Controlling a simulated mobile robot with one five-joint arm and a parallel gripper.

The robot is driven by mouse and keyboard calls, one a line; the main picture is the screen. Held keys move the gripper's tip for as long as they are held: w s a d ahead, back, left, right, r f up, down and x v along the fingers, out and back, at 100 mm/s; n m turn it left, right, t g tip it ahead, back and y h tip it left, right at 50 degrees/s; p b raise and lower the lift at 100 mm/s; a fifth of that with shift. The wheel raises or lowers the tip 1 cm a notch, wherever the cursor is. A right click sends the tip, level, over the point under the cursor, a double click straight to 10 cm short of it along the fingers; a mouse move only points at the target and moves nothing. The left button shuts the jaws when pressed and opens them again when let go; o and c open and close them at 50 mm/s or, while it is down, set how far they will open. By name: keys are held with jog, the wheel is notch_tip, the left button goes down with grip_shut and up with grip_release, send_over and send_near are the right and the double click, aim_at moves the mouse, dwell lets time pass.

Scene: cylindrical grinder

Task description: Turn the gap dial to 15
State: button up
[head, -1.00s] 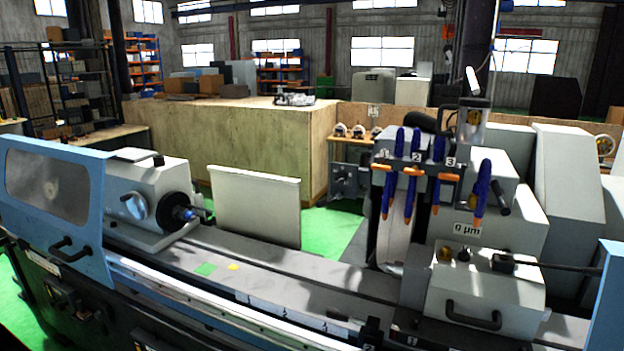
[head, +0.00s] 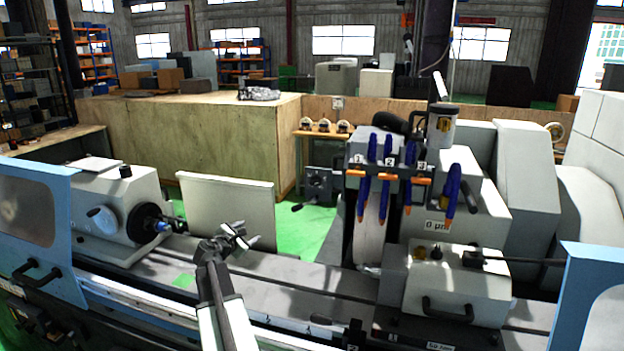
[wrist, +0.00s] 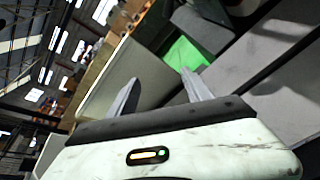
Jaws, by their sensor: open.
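My gripper (head: 247,236) is raised in front of the grinder's table, left of the middle of the head view. Its two fingers also show in the wrist view (wrist: 161,78), apart with nothing between them. A sign reading 0 µm (head: 436,225) is on the grey housing at right. Below it, a small brass-coloured knob (head: 420,252) and a darker knob (head: 436,254) sit on top of a white box (head: 455,285) with a black handle. I cannot tell whether either is the gap dial; no scale is readable. My gripper is well left of them, touching nothing.
Blue guards stand at left (head: 38,225) and right (head: 582,300). A black lever (head: 510,260) extends right from the white box.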

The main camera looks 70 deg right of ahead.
jog(key=s+d+r+n+h, duration=0.25)
jog(key=s+d+r, duration=0.25)
jog(key=s+d, duration=0.3)
jog(key=n+p, duration=0.2)
jog(key=n, duration=0.5)
send_near(315, 182)
jog(key=d+f, duration=0.2)
jog(key=d, duration=0.7)
jog(key=shift+w+d+h, duration=0.2)
jog(key=shift+w+h, duration=0.25)
jog(key=shift+w, duration=0.05)
grip_shut()
